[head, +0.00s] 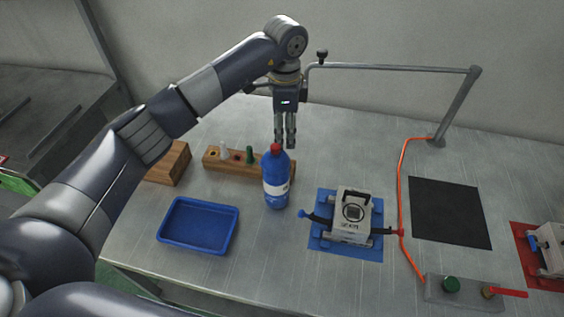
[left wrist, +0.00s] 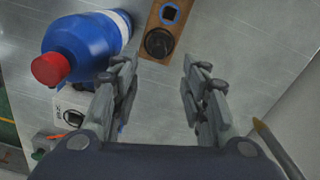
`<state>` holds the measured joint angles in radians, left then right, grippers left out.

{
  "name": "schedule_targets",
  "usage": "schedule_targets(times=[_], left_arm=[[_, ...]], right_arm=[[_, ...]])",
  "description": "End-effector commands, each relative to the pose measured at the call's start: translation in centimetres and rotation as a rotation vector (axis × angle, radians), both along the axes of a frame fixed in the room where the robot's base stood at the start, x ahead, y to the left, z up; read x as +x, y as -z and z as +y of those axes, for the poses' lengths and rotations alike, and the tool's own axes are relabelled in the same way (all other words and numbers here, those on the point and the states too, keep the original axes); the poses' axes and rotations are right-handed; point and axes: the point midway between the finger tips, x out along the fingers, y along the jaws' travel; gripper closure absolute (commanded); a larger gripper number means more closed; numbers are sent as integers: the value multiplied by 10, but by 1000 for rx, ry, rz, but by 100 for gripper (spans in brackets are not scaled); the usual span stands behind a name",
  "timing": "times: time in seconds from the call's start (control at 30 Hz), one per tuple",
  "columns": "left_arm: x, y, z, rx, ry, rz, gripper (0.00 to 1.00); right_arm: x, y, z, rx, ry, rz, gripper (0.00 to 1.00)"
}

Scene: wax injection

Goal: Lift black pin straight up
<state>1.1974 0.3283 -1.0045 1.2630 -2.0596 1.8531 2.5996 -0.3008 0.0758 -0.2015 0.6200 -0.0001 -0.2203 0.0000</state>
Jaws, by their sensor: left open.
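A black pin (left wrist: 159,43) sits in the end of the wooden block (left wrist: 176,32) in the left wrist view, seen from above. In the head view the wooden block (head: 232,166) stands behind the blue bottle, and I cannot make out the black pin there. My left gripper (head: 285,146) points down over the block's right end, behind the bottle. In the left wrist view its fingers (left wrist: 157,72) are spread with nothing between them, and the pin shows just beyond the gap. My right gripper is not in view.
A blue bottle (head: 276,185) with a red cap stands close by the gripper. White (head: 224,151) and green (head: 250,154) pins are in the block. A blue tray (head: 163,241) is front left. A white mould (head: 352,215) sits on a blue mat. An orange hose (head: 401,190) runs right.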

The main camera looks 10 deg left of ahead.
Motion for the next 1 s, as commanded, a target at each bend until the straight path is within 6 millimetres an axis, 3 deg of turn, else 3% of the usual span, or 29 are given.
schedule_targets(times=[0.17,0.3,0.43,0.73,0.9,0.93,1.0], left_arm=[[-1,12,2,0,0,2,59],[-4,32,5,1,1,5,59],[-3,50,4,-1,1,2,59],[-3,58,4,-2,2,-1,59],[-3,57,4,-2,2,-1,95],[-3,57,4,-2,2,-1,100],[-3,57,4,-2,2,-1,100]], right_arm=[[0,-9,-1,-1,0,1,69],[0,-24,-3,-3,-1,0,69],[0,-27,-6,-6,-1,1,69],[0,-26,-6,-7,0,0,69],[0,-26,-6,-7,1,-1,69],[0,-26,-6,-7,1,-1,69],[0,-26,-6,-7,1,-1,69]])
